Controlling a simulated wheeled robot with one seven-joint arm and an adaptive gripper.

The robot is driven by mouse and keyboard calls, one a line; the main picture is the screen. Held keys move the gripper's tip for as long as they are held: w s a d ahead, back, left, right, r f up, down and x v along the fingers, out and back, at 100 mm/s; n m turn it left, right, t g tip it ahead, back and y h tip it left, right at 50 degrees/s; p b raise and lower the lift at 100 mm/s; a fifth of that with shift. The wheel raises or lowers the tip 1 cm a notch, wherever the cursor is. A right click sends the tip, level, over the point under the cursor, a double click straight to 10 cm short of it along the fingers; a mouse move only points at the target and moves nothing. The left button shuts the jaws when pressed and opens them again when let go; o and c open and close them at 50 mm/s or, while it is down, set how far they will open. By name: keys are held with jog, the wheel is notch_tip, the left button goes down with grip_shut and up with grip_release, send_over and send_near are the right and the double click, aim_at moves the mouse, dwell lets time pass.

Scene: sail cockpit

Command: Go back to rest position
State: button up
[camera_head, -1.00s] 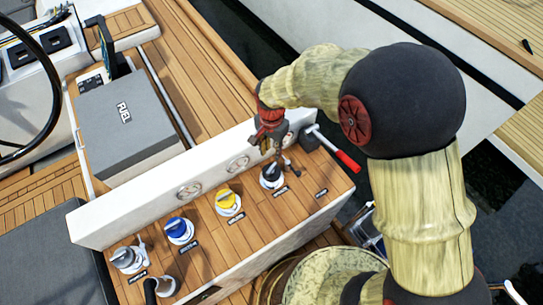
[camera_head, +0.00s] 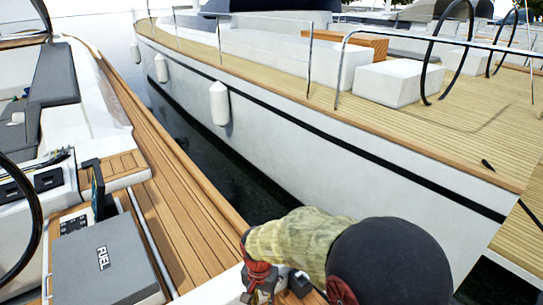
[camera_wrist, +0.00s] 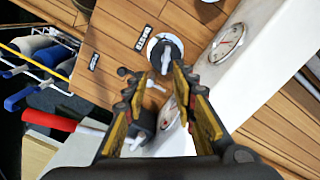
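My gripper (camera_head: 262,294) is at the bottom edge of the head view, with my arm bent beside it at the lower right. In the wrist view my gripper (camera_wrist: 166,72) is open, its two yellow-and-black fingers apart with nothing held between them. A black-topped knob with a grey lever on a white round base (camera_wrist: 165,50) lies just beyond the fingertips. I cannot tell the exact gap between them. The arm is still reaching out over the wooden console (camera_wrist: 115,50).
A round gauge (camera_wrist: 227,43) is on the white panel. A neighbouring white boat hull (camera_head: 320,150) lies across a dark water gap.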

jog(key=s+d+r+n+t+b, duration=0.1)
jog(key=s+d+r+n+t, duration=0.1)
jog(key=s+d+r, duration=0.6)
jog(key=s+d+r+n+t+b, duration=0.1)
jog(key=s+d+r+t, duration=0.3)
jog(key=s+d+r, duration=0.4)
jog(key=d+r, duration=0.6)
jog(key=r, duration=0.2)
jog(key=shift+s+r+n, duration=0.15)
jog(key=shift+r+n, duration=0.15)
jog(key=shift+n, duration=0.1)
